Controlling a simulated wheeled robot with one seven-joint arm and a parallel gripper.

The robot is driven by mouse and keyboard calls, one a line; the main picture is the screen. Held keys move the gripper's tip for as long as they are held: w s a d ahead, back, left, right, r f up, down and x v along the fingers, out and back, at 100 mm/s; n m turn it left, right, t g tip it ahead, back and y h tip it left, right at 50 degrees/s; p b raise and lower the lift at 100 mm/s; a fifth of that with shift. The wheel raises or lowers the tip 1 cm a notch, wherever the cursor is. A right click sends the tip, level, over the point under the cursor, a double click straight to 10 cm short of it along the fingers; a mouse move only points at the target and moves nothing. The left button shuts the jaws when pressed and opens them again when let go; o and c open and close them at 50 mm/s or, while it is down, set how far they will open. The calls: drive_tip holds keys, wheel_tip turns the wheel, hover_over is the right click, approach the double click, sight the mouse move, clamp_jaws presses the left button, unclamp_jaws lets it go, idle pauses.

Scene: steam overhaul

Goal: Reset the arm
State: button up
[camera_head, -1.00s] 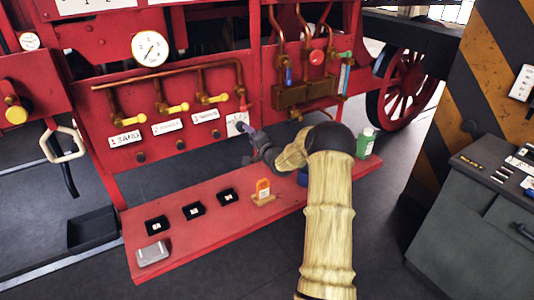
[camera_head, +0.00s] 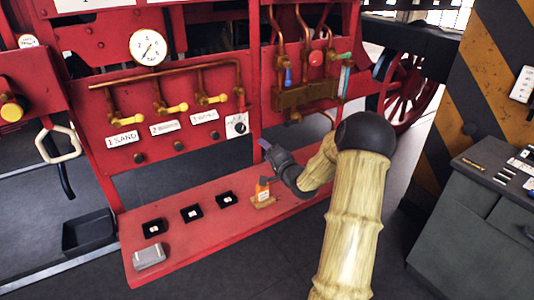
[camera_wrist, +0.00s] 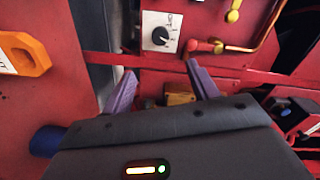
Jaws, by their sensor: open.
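My gripper (camera_head: 266,146) is in front of the red panel, just above the back of the red shelf. In the wrist view its two purple fingers (camera_wrist: 160,88) stand apart with nothing held between them. The white dial plate with a black knob (camera_head: 237,126) is up and left of the gripper in the head view. In the wrist view the dial (camera_wrist: 160,36) lies beyond the fingertips, apart from them. My bent arm covers the right part of the shelf.
The red shelf (camera_head: 180,258) bears several black blocks, a grey box (camera_head: 149,257) and an orange tag on a stand (camera_head: 263,190). Brass valves and copper pipes (camera_head: 165,70) cover the panel. A grey cabinet (camera_head: 470,230) stands at the right. Dark floor is clear in front.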

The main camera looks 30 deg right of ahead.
drive_tip(key=shift+a, duration=0.1)
drive_tip(key=s+a+f+n+g+p, duration=0.1)
drive_tip(key=s+a+n+g, duration=0.25)
drive_tip(key=a, duration=0.35)
drive_tip(key=s+a+f+n+g, duration=0.1)
drive_tip(key=s+a+n+g, duration=0.25)
drive_tip(key=a, duration=0.25)
drive_tip(key=s+a+n+g, duration=0.3)
drive_tip(key=s+a+g, duration=0.1)
drive_tip(key=s, duration=0.7)
drive_tip(key=s+a+n+g+p, duration=0.1)
drive_tip(key=s+a+n+g, duration=0.2)
drive_tip(key=s+a, duration=0.4)
drive_tip(key=s+g, duration=0.1)
drive_tip(key=s, duration=0.3)
drive_tip(key=shift+s+n+h, duration=0.2)
drive_tip(key=shift+n+h, duration=0.1)
drive_tip(key=shift+n, duration=0.1)
drive_tip(key=shift+a, duration=0.1)
drive_tip(key=shift+c, duration=0.2)
